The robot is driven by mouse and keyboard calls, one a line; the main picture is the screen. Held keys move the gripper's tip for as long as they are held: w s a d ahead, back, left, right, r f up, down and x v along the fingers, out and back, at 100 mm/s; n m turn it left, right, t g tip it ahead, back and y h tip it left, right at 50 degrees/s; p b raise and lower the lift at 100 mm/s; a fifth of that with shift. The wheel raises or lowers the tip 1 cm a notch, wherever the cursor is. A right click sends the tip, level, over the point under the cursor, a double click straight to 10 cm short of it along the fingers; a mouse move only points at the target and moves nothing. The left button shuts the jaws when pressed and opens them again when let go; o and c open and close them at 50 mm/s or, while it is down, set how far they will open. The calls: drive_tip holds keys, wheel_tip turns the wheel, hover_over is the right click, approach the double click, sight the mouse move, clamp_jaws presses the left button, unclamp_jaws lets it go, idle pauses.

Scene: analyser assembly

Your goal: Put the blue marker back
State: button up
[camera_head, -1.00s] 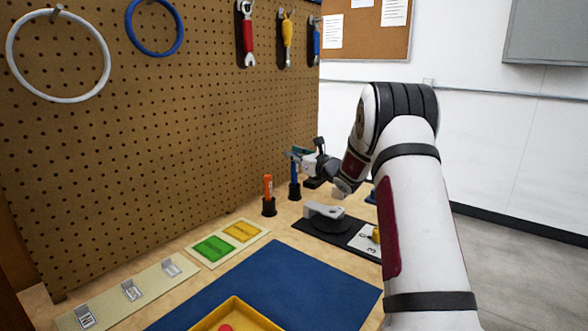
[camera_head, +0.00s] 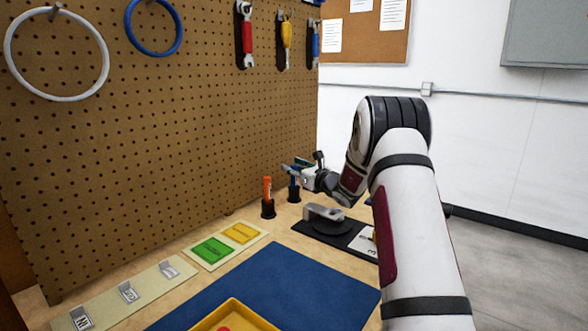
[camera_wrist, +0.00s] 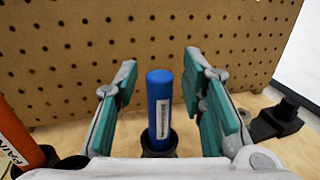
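The blue marker (camera_wrist: 160,105) stands upright in a dark round holder (camera_wrist: 158,148) in the wrist view. In the head view its lower part (camera_head: 293,182) shows beneath my gripper (camera_head: 299,167), which hides its top. In the wrist view, my gripper's teal-padded fingers (camera_wrist: 162,68) are open, one on each side of the marker, with a gap on both sides. The marker seems to be inside its holder (camera_head: 294,195), and the fingers do not hold it.
An orange marker (camera_head: 267,188) stands in its own holder just left; it also shows in the wrist view (camera_wrist: 14,138). The pegboard (camera_head: 170,130) rises close behind. A grey device on a black base (camera_head: 325,218) lies in front. A blue mat (camera_head: 290,285) covers the bench centre.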

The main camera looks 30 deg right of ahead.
drive_tip(key=shift+r, duration=0.15)
drive_tip(key=s+d+p, duration=0.1)
drive_tip(key=s+p, duration=0.1)
drive_tip(key=s, duration=1)
drive_tip(key=shift+a, duration=0.1)
